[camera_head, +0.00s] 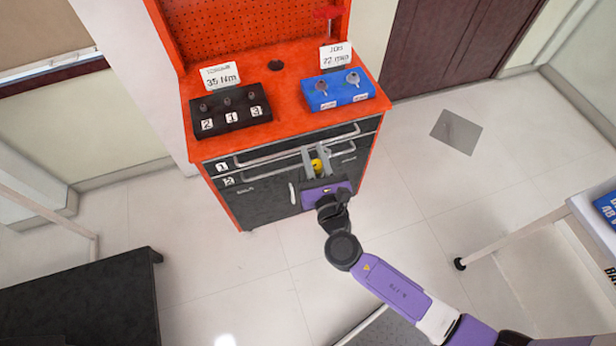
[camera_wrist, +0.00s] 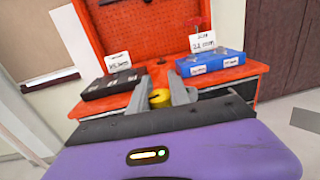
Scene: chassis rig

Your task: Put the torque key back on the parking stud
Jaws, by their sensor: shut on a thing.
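My gripper (camera_head: 315,148) is in front of the dark drawers of the red cart, its two grey fingers pointing toward the cart. It is shut on a small yellow piece, which I take to be the torque key (camera_head: 317,165); the key also shows between the fingers in the wrist view (camera_wrist: 160,98). The rest of the key is hidden. On the cart top, a black block (camera_head: 233,118) carries several dark studs above labels 2, 1 and 3. A blue block (camera_head: 338,98) carries two grey, key-like pieces. I cannot tell which fitting is the parking stud.
The red cart top (camera_head: 283,101) has a dark round hole near its back and white cards reading 35 Nm and 22 mm. A red pegboard (camera_head: 245,30) stands behind. A black table (camera_head: 85,300) is lower left, a white bench (camera_head: 590,215) right. Floor between is clear.

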